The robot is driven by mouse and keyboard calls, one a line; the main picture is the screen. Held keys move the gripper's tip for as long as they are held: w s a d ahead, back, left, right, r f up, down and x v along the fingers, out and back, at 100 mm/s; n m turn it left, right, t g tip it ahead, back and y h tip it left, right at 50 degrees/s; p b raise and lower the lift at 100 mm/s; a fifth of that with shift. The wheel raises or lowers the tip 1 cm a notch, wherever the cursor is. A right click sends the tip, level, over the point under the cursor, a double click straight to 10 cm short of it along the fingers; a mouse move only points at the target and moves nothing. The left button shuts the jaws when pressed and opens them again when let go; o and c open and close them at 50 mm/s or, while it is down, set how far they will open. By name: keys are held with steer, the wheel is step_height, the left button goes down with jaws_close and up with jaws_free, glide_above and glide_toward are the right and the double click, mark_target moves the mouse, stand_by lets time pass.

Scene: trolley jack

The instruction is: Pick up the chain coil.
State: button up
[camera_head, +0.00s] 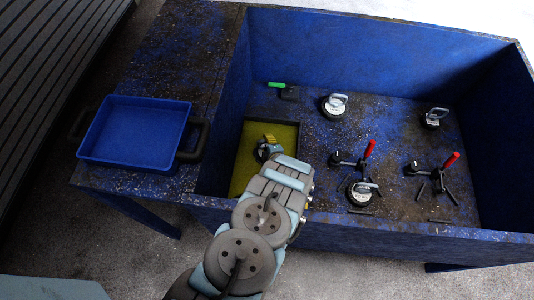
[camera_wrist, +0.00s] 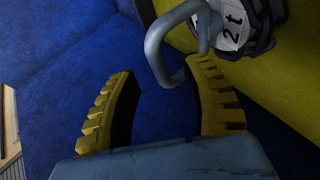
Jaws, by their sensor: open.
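The chain coil (camera_wrist: 258,28) is at the top right of the wrist view. It is a dark bundle with a white face marked "2t" and a grey metal loop (camera_wrist: 158,48). In the head view the coil (camera_head: 262,152) is small and partly hidden by my arm, over the yellow mat in the work bin. My gripper (camera_wrist: 163,70) is open, its two yellow ridged fingers apart. The loop's lower bend lies between the fingertips in the picture, near the right finger. I cannot tell whether they touch. In the head view my gripper (camera_head: 269,140) is at the coil.
The yellow mat (camera_head: 240,178) lies against the bin's left wall (camera_head: 235,95). Several round dark items with grey handles, such as one at the back (camera_head: 334,106), stand to the right. Two red-handled clamps (camera_head: 368,150) stand among them. A blue tray (camera_head: 135,130) sits left, empty.

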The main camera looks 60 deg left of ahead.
steer(key=shift+b+x, duration=0.4)
steer(key=shift+x, duration=0.7)
steer(key=shift+d, duration=0.1)
jaws_close()
